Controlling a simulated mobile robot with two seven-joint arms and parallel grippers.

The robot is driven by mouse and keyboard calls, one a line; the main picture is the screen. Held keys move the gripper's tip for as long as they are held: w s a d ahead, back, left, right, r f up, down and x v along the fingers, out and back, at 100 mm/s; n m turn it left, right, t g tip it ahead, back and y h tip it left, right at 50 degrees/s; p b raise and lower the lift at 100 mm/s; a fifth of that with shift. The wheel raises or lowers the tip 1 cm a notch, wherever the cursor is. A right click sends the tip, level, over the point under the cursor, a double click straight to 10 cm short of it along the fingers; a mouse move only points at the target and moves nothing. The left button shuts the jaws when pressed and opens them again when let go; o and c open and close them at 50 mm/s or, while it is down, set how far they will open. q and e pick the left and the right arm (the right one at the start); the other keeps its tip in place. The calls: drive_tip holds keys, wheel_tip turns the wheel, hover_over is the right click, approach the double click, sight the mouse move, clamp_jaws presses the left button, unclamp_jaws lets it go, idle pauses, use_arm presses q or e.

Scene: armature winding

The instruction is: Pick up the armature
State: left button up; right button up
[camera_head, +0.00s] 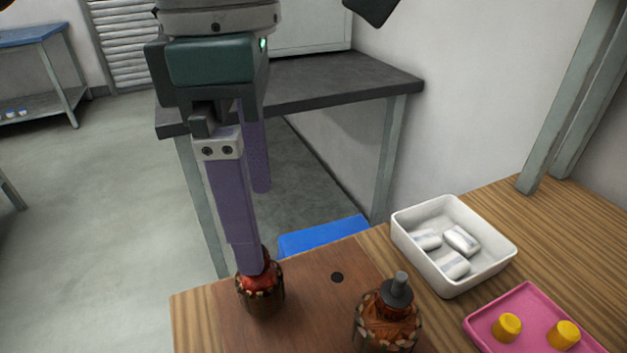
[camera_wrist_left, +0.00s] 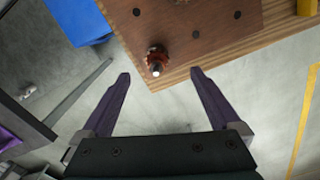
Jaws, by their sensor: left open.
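One armature (camera_head: 262,297), with dark slotted sides and reddish windings, stands on the brown board at the table's near-left corner. A second armature (camera_head: 387,325), with copper-coloured windings and a grey shaft, stands to its right at the picture's bottom edge. My left gripper (camera_head: 256,228) is open and empty, with purple fingers. In the head view its nearer finger overlaps the top of the left armature; contact cannot be told. In the left wrist view one armature (camera_wrist_left: 157,58) shows ahead, between and beyond the open fingertips (camera_wrist_left: 160,74). My right gripper is not seen.
A white bin (camera_head: 467,282) with several white pieces stands right of the armatures. A pink tray (camera_head: 535,335) holds yellow knobs. The brown board (camera_head: 318,312) has a dark hole. A blue object (camera_head: 320,237) lies beyond the table edge, and a dark-topped bench (camera_head: 340,85) stands behind.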

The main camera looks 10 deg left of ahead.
use_arm(q)
hover_over(260, 280)
drive_tip(key=f, duration=0.4)
drive_tip(key=shift+w+f, duration=0.25)
drive_tip(key=shift+w, duration=0.05)
drive_tip(key=f, duration=0.5)
drive_tip(key=shift+w+a+f, duration=0.25)
drive_tip(key=shift+w+a, duration=0.05)
clamp_jaws()
drive_tip(key=shift+r, duration=0.1)
